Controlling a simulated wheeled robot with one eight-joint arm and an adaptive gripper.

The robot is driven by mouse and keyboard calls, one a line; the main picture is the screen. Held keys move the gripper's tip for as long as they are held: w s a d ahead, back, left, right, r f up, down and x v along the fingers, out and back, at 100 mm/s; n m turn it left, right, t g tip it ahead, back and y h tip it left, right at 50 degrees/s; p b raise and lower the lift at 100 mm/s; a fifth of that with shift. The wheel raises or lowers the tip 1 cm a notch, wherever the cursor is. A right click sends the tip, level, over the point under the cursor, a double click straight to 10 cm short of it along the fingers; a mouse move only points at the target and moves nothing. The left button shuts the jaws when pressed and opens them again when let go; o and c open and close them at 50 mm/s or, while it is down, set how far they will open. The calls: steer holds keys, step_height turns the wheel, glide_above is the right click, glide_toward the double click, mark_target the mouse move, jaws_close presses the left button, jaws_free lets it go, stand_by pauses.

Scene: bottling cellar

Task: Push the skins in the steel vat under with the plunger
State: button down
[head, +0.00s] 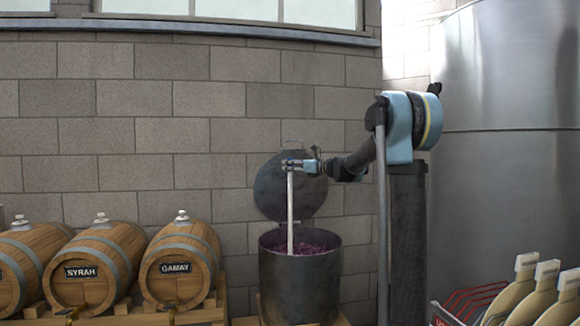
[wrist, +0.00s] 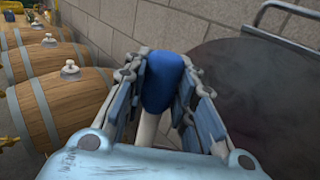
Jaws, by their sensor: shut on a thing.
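The steel vat (head: 300,285) stands against the block wall, with purple skins (head: 312,247) showing inside its rim. Its round lid (head: 268,190) is raised upright behind it, and the lid also shows at the right of the wrist view (wrist: 265,95). My gripper (head: 290,163) is above the vat, shut on the top of the plunger (head: 291,215). The plunger's pale shaft hangs upright into the vat; its lower end is hidden by the rim. In the wrist view the plunger's blue grip (wrist: 165,78) sits between my fingers (wrist: 162,95).
Wooden barrels (head: 105,250) labelled SYRAH and GAMAY lie on racks at the left. A large steel tank (head: 505,150) stands at the right. A red rack (head: 468,305) with pale paddle-shaped things (head: 522,290) is at the lower right.

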mark_target(290, 179)
steer(key=shift+f, duration=3.1)
steer(key=shift+r, duration=6.1)
